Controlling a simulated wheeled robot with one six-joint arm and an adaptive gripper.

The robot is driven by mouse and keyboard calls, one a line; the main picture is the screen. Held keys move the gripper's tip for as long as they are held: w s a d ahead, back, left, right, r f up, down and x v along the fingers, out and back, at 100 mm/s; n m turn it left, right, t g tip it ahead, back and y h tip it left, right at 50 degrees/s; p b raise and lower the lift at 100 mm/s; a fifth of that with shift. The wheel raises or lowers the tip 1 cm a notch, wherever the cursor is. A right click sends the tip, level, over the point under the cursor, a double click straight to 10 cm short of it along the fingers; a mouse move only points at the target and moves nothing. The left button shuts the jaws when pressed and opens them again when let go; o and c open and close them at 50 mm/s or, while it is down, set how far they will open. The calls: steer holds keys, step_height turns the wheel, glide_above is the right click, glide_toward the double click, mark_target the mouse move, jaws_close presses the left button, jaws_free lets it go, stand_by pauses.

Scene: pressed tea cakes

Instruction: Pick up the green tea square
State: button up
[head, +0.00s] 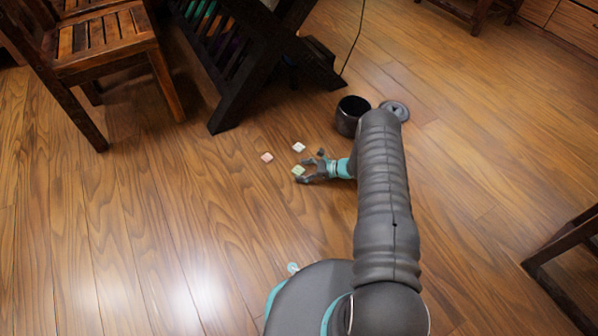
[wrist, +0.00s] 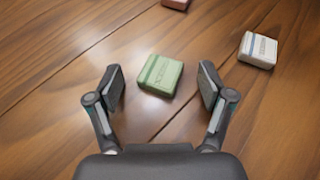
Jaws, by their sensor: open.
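The green tea square (head: 298,170) lies flat on the wooden floor. In the wrist view the green tea square (wrist: 160,75) sits ahead of and between the fingertips, with floor showing on both sides of it. My gripper (head: 305,170) is open and empty, low over the floor at the square's right side in the head view. In the wrist view the two fingers of my gripper (wrist: 161,86) are spread apart, and I see no contact with the square.
A white square (head: 299,147) and a pink square (head: 267,157) lie close by. The white square (wrist: 258,50) is right of the fingers in the wrist view. Floor to the left is clear.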

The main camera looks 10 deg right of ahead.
mark_target(304, 173)
steer(key=c, duration=1)
steer(key=shift+r, duration=0.45)
steer(key=r, duration=0.2)
steer(key=r+p, duration=0.1)
steer(key=r, duration=0.1)
steer(key=shift+d, duration=0.4)
steer(key=d+r, duration=0.2)
steer(key=d, duration=0.1)
steer(key=d+r, duration=0.2)
steer(key=d, duration=0.2)
steer(key=d+r, duration=0.2)
steer(key=d, duration=0.2)
steer(key=shift+c, duration=0.2)
steer(key=shift+r, duration=0.1)
